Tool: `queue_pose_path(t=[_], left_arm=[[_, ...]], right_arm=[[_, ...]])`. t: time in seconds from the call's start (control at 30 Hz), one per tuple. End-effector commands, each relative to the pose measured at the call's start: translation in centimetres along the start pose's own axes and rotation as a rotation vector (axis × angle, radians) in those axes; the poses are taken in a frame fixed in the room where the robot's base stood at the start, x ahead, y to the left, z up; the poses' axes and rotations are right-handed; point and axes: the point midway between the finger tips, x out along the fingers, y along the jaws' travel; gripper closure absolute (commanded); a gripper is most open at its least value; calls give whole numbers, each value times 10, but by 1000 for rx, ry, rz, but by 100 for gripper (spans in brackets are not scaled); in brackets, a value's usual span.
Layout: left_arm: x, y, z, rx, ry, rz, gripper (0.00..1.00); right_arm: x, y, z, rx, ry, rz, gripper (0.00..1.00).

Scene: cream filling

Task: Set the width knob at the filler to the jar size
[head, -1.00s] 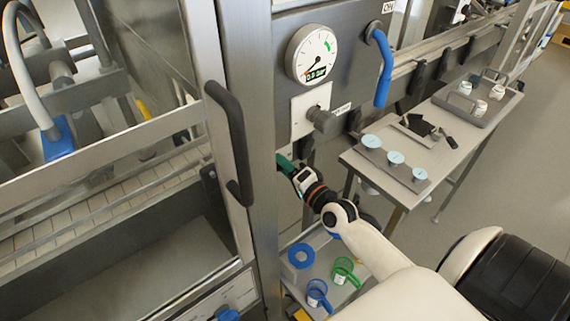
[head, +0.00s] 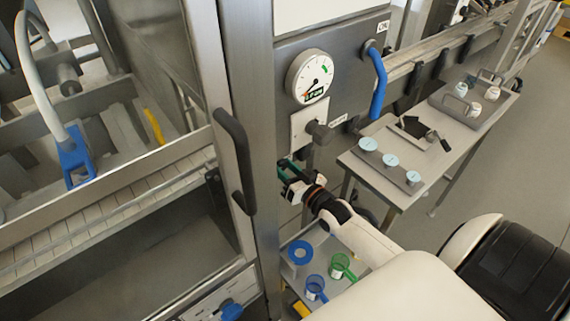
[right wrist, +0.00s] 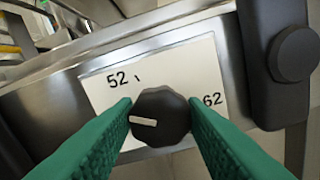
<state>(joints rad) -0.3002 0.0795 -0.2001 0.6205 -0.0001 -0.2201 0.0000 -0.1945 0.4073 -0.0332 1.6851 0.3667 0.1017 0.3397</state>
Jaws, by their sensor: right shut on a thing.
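In the right wrist view, a dark faceted knob (right wrist: 160,118) with a white pointer line sits in front of a white scale plate (right wrist: 110,88). The plate carries the numbers 52 at upper left and 62 at right, with a short tick beside the 52. The pointer line points left, below the 52 tick. The green fingers of my right gripper (right wrist: 160,125) are shut on the knob, one on each side. In the head view, my right gripper (head: 288,175) is at the machine front below the gauge; the knob cannot be made out there. My left gripper is not in view.
A side table (head: 375,178) with jars stands right.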

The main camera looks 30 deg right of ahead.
Motion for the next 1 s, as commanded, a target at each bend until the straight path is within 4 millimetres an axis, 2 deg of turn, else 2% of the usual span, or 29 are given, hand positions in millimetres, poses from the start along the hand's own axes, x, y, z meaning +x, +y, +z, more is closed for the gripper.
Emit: queue_pose_path(t=[0.5, 0.8, 1.0], left_arm=[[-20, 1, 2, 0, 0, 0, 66], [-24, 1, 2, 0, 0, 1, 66], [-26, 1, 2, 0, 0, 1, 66]], right_arm=[[0, 1, 0, -473, 1, -1, 85], [0, 2, 0, -658, 0, -1, 85], [0, 1, 0, -722, 0, -1, 85]])
